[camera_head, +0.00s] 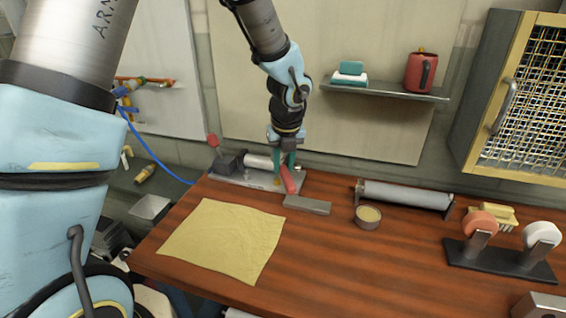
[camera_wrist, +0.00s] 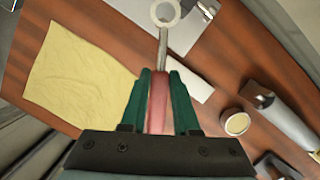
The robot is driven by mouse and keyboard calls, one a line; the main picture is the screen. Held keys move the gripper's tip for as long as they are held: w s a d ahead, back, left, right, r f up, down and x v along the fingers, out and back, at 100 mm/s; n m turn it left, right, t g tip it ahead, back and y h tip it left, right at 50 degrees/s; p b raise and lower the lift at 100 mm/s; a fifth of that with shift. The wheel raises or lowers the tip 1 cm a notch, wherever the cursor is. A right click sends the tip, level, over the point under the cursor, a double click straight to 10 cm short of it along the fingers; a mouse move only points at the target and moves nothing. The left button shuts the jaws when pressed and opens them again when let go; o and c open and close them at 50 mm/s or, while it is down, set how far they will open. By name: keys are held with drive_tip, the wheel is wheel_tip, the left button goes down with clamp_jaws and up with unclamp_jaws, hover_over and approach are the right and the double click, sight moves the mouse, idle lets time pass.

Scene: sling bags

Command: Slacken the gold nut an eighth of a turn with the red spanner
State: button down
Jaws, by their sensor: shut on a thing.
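My gripper (camera_head: 284,162) is shut on the red handle of the spanner (camera_head: 288,180) at the back left of the bench. In the wrist view the spanner (camera_wrist: 158,92) lies between the green fingers (camera_wrist: 157,85). Its grey shank and ring end (camera_wrist: 166,12) point away from my gripper, over the metal base plate. A small gold spot, likely the gold nut (camera_head: 277,182), shows on the base plate (camera_head: 238,179) beside the handle. I cannot tell whether the ring is around it; no gold shows inside the ring in the wrist view.
A dark block (camera_head: 228,164) and a metal cylinder (camera_head: 258,161) stand on the plate. A grey bar (camera_head: 307,205), a round tin (camera_head: 367,217) and a long roller (camera_head: 405,195) lie to the right. A yellow cloth (camera_head: 222,238) covers the front left. The middle front is clear.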

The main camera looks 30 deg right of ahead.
drive_tip(key=b, duration=0.3)
hover_over(290, 199)
drive_tip(key=a, duration=0.2)
drive_tip(key=shift+f, duration=2.5)
drive_tip(key=shift+p, duration=0.8)
drive_tip(key=shift+f+b, duration=1.05)
drive_tip(key=shift+f, duration=0.65)
drive_tip(key=shift+d+n, duration=0.35)
drive_tip(key=shift+n, duration=0.15)
drive_tip(key=shift+d+n+y, duration=0.3)
drive_tip(key=shift+d+n, duration=0.15)
drive_tip(key=shift+n, duration=0.25)
drive_tip(key=shift+d, duration=0.1)
